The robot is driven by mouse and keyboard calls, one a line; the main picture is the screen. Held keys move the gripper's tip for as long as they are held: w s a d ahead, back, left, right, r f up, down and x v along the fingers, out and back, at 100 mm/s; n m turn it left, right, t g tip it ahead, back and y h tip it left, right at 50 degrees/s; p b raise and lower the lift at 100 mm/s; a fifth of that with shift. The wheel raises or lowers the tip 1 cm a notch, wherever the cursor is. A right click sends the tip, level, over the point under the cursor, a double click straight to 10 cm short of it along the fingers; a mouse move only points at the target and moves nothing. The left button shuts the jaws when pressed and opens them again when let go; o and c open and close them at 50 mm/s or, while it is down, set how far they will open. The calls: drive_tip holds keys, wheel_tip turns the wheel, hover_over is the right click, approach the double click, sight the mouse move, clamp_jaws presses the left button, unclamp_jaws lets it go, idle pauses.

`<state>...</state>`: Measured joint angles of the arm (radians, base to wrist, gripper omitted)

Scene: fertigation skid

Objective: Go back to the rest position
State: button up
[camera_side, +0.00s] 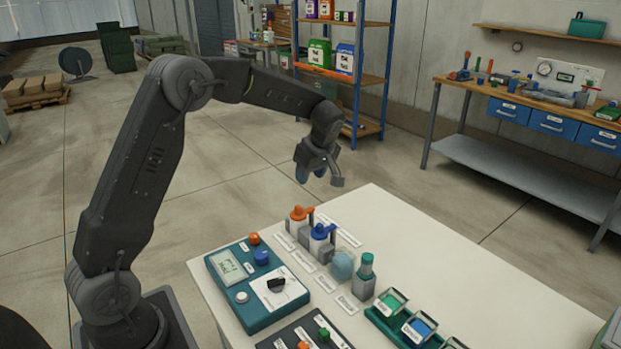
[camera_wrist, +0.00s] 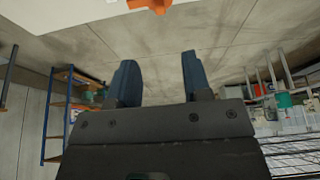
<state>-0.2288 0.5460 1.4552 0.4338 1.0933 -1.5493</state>
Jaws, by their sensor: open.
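My gripper (camera_side: 311,174) hangs in the air beyond the far left edge of the white table (camera_side: 480,262), above the floor and short of the blue shelf rack. In the wrist view its two blue fingers (camera_wrist: 156,82) stand apart with nothing between them. In the side view my arm rises from the lower left and bends over to the right, and the gripper is clear of everything on the table.
On the table are a teal control box (camera_side: 257,283), an orange-handled valve (camera_side: 299,220), a blue-handled valve (camera_side: 321,238), a teal-capped bottle (camera_side: 365,278) and a green tray (camera_side: 396,327). A blue shelf rack (camera_side: 388,62) and a workbench (camera_side: 520,112) stand behind. The table's right part is bare.

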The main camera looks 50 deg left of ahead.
drive_tip(key=s+d+r+m+t+h, duration=0.2)
drive_tip(key=s+d+r+m+t, duration=0.1)
drive_tip(key=s+d+r+m, duration=0.9)
drive_tip(key=s+d+f+m+t+h, duration=0.1)
drive_tip(key=s+d+m, duration=0.2)
drive_tip(key=s, duration=0.5)
drive_tip(key=s+d+f+m+t+h, duration=0.1)
drive_tip(key=s+d+m, duration=0.2)
drive_tip(key=s, duration=0.4)
drive_tip(key=shift+s+t, duration=0.3)
drive_tip(key=shift+s, duration=0.05)
drive_tip(key=shift+d, duration=0.1)
